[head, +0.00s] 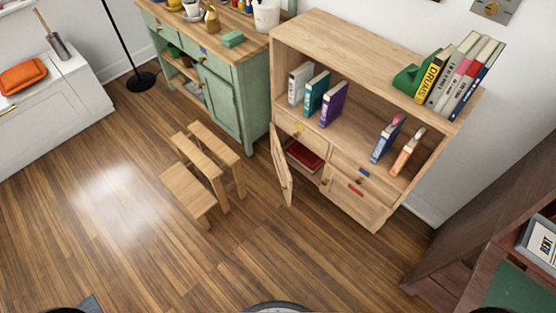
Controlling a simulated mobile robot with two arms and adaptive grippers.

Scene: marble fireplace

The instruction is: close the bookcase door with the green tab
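The light wooden bookcase (340,45) stands against the wall right of centre. Its lower left door (282,168) stands open, swung out towards the room on its left side, and a red book (305,156) lies in the compartment behind it. No green tab shows clearly on this door; its outer face is turned mostly away. The lower right door (352,200) is shut and carries a red tab (355,190). Above the doors are a drawer with a yellow tab (299,127) and one with a blue tab (364,172). Neither of my grippers is in view.
A wooden step stool (205,160) stands on the floor left of the open door. A green cabinet (222,100) adjoins the bookcase on the left. A dark brown unit (450,245) stands at the right. The floor (240,240) in front is clear.

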